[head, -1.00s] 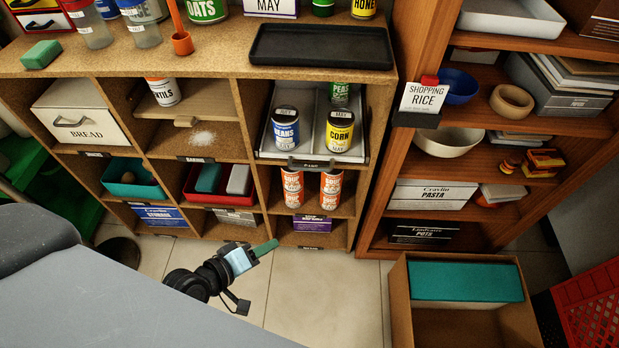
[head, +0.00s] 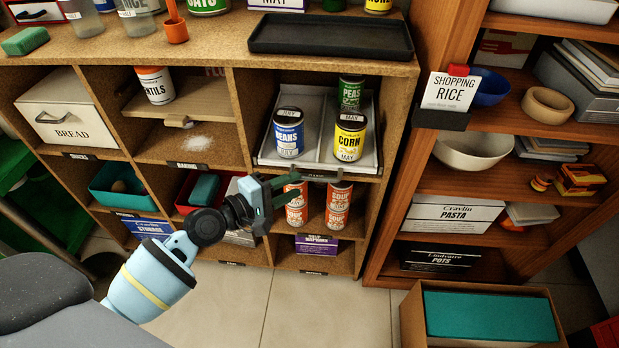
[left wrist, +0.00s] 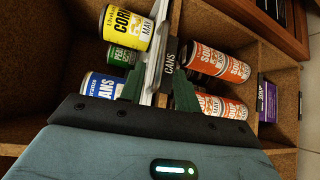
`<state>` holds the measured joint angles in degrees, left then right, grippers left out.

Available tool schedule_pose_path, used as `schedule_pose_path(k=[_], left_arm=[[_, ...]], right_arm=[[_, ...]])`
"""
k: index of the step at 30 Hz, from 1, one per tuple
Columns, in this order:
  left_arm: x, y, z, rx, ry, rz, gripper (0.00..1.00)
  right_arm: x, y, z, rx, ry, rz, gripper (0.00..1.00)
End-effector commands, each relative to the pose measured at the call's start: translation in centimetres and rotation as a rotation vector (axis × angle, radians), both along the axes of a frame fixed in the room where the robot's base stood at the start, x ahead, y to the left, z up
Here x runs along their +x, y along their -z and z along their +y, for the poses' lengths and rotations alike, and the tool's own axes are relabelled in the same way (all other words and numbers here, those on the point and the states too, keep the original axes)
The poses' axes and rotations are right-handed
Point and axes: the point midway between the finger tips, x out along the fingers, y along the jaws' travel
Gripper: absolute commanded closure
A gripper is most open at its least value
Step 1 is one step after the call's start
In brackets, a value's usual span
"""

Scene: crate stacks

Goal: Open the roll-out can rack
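The roll-out can rack (head: 322,161) is a grey tray in the upper right compartment of the low wooden shelf. It holds a blue beans can (head: 289,133), a yellow corn can (head: 349,136) and a green peas can (head: 351,92). Its front edge carries a dark CANS label (left wrist: 169,66) in the left wrist view. My left gripper (head: 305,186) is just in front of and below the rack's front. In the left wrist view its green fingers (left wrist: 158,90) are apart, one on each side of the rack's front edge. Contact cannot be told. My right gripper is not in view.
Orange soup cans (head: 338,206) stand in the compartment below the rack, close to my fingers. A black tray (head: 330,38) lies on the shelf top. A taller bookcase (head: 393,190) stands to the right. A cardboard box (head: 412,318) is on the floor; the floor before the shelf is clear.

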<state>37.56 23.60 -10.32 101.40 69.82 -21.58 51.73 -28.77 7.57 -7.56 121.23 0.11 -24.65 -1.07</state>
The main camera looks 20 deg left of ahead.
Motion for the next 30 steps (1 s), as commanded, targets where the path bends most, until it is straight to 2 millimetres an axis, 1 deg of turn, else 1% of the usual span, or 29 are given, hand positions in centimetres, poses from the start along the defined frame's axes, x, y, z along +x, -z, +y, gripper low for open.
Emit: schedule_pose_path(k=[3,10,15,23,30], left_arm=[[1.8,0.3,-0.9,-0.002,-0.001,-0.001,0.68],[4.2,0.8,-2.3,0.000,-0.001,0.000,0.68],[4.9,0.9,-2.8,0.000,0.000,0.000,0.68],[5.0,0.9,-2.8,0.001,0.000,0.000,0.68],[5.0,0.9,-2.8,0.001,-0.001,0.000,0.99]], right_arm=[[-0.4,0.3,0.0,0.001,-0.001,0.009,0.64],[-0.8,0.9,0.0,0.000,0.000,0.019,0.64],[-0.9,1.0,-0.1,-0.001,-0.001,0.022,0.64],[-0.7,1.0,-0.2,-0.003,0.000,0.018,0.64],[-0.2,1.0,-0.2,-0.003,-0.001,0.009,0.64]])
